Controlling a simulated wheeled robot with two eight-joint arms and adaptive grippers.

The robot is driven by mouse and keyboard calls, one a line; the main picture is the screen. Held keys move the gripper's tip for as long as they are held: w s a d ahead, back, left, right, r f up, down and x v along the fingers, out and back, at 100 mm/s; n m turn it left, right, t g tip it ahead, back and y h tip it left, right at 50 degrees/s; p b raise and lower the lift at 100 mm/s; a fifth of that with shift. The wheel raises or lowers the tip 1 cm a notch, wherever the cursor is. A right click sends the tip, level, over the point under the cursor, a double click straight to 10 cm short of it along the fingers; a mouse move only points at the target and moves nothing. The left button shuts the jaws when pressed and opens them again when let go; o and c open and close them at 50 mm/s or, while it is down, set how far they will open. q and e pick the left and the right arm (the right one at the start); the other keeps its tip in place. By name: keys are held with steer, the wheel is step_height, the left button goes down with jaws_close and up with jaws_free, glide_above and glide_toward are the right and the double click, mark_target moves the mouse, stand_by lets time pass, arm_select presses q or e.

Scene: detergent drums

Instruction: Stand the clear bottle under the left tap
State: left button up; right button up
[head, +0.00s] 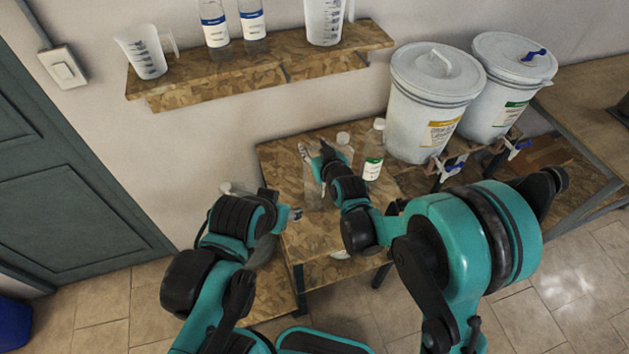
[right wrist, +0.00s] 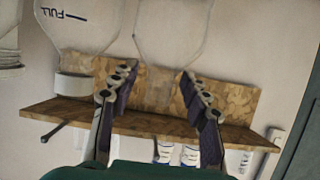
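The clear bottle (head: 313,188), with no cap showing, stands on the wooden table, partly hidden by my right gripper. In the right wrist view, which is upside down, the clear bottle (right wrist: 172,38) shows just beyond and between the fingers. My right gripper (head: 315,158) is open; its two fingers also show spread in the right wrist view (right wrist: 157,75). The left tap (head: 442,168) is on the left drum (head: 420,110), well to the right of the bottle. My left gripper (head: 283,205) is near the table's left edge, its fingers apart and empty.
A capped bottle (head: 343,141) and a green-labelled bottle (head: 374,158) stand just right of the clear one. The right drum (head: 500,100) has its own tap (head: 517,149). A wooden shelf (head: 270,70) with jugs and bottles hangs on the wall behind.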

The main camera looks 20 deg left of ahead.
steer(key=shift+s, duration=0.1)
jaws_close()
steer(key=shift+r, duration=0.1)
